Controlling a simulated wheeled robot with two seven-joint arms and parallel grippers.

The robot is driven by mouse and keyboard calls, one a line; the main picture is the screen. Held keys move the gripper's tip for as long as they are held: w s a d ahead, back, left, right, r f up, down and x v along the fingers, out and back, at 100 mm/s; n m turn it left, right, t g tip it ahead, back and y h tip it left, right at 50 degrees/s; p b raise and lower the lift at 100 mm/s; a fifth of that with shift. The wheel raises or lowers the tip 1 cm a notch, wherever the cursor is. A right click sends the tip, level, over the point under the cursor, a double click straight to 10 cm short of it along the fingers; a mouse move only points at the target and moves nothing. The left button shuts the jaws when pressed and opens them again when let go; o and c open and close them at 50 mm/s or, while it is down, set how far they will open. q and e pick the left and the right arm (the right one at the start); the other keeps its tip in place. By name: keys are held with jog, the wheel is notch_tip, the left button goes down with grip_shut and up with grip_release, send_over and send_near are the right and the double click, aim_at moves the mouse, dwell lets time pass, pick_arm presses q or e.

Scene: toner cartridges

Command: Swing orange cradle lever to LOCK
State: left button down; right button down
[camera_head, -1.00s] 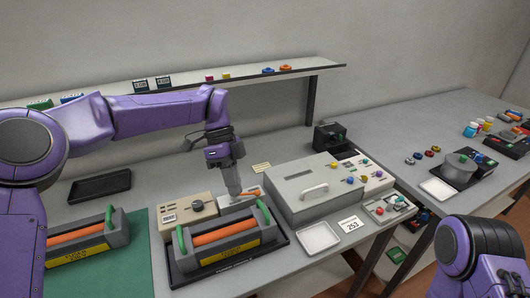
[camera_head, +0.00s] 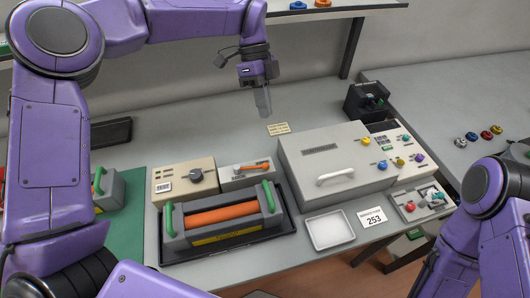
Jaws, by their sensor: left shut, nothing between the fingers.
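The orange lever (camera_head: 253,167) lies nearly level across the top of a small light-grey box behind the cradle. Any LOCK marking is too small to read. In front, the dark-grey cradle (camera_head: 172,222) with green end handles holds an orange roller cartridge (camera_head: 222,214) and stands in a black tray (camera_head: 286,222). My left gripper (camera_head: 264,110) is shut and empty, pointing down in the air above and behind the lever box, apart from it. My right arm shows at the lower right, but its gripper is out of view.
A beige box with a dark knob (camera_head: 195,174) stands left of the lever box. A large grey machine with a white handle (camera_head: 335,177) stands to its right. A white tray (camera_head: 330,244) and a card reading 253 (camera_head: 373,218) lie in front. A shelf (camera_head: 330,10) runs behind.

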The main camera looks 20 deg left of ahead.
pick_arm(q)
jog(key=p, duration=0.1)
send_near(266, 165)
jog(key=w+d, duration=0.2)
jog(key=w, duration=0.1)
jog(key=s+f+p, duration=0.1)
jog(key=f, duration=0.1)
jog(key=s+f+p, duration=0.1)
jog(key=f, duration=0.1)
jog(key=s+f+p, duration=0.1)
jog(key=s, duration=0.1)
jog(key=shift+s+d+f, duration=0.15)
jog(key=shift+d+f, duration=0.25)
jog(key=shift+s+f, duration=0.4)
jog(key=shift+s, duration=0.15)
jog(key=s+m, duration=0.1)
jog(key=s+m+y, duration=0.1)
jog(key=m, duration=0.1)
jog(key=shift+s+d+f+g, duration=0.15)
jog(key=shift+s+d+g, duration=0.2)
jog(key=shift+d+g, duration=0.05)
jog(key=shift+s, duration=0.1)
